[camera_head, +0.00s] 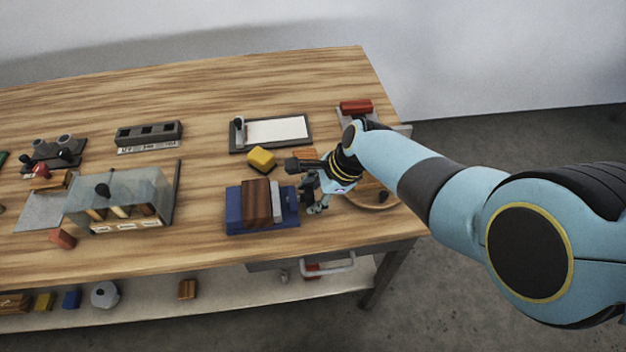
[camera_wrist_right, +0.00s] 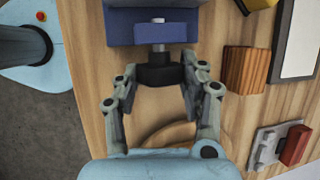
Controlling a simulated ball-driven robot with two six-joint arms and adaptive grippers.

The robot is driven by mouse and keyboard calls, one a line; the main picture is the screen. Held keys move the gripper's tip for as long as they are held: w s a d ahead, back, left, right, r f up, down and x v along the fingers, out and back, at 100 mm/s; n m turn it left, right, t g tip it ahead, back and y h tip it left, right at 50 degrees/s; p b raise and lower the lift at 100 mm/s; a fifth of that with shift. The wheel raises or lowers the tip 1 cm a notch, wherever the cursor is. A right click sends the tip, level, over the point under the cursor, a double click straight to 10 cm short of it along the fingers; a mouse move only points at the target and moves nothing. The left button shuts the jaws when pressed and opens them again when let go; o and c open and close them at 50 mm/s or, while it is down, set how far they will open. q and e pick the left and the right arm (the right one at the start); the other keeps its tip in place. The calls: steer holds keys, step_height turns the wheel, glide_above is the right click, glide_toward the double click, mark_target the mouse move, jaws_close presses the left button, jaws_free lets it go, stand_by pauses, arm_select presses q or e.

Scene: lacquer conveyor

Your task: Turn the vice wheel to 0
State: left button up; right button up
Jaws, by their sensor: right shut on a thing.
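The blue vice (camera_head: 234,212) stands near the bench's front right, with a brown wooden block (camera_head: 257,203) and a grey jaw plate at its top in the head view. The right wrist view shows the blue vice body (camera_wrist_right: 165,33) at the top and its dark wheel (camera_wrist_right: 158,72) on a metal screw. My right gripper (camera_head: 316,194) is at the vice's right side. In the wrist view its fingers (camera_wrist_right: 158,88) are on either side of the wheel, shut on it. No scale or number on the wheel is readable. My left gripper is not in view.
A yellow block (camera_head: 261,158) and a framed white pad (camera_head: 275,130) lie behind the vice. A red block (camera_head: 356,106) is at the back right. A round wooden tray (camera_head: 375,201) is beside my right gripper. A clear-topped box (camera_head: 120,195) stands left.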

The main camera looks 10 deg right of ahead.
steer(key=shift+t, duration=0.3)
steer(key=o, duration=1.2)
steer(key=shift+r, duration=0.1)
steer(key=v, duration=1.1)
steer(key=shift+s+d+r, duration=0.1)
steer(key=shift+d+r, duration=0.1)
steer(key=shift+r, duration=0.15)
